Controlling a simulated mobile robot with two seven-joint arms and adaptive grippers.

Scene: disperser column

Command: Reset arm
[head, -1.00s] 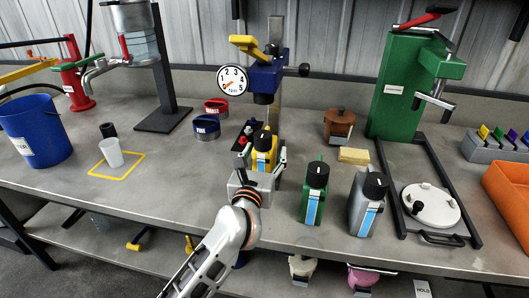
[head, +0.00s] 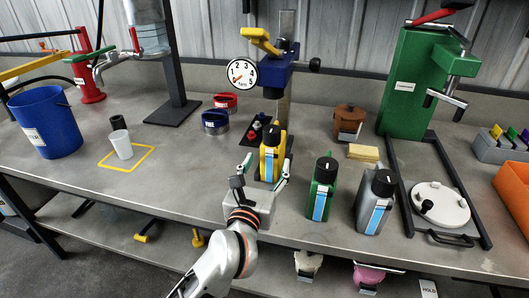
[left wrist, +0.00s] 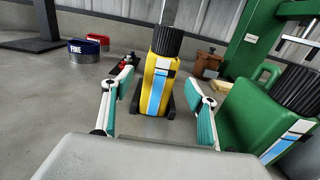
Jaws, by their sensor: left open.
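My left gripper (head: 260,180) is open near the front edge of the bench. The yellow bottle (head: 269,161) with a black cap stands upright just beyond its fingertips, at the foot of the column with the blue head (head: 270,78). In the left wrist view the yellow bottle (left wrist: 156,84) shows beyond the gap between the teal fingers (left wrist: 162,100), with nothing held. The green bottle (head: 321,190) stands to the right, and the grey bottle (head: 374,202) is further right. My right gripper is not in view.
A blue bucket (head: 46,125) and a white cup (head: 121,144) in a yellow outline are at the left. The green press (head: 413,85) with its black frame and white disc (head: 441,204) is at the right. The bench is clear between the cup and my gripper.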

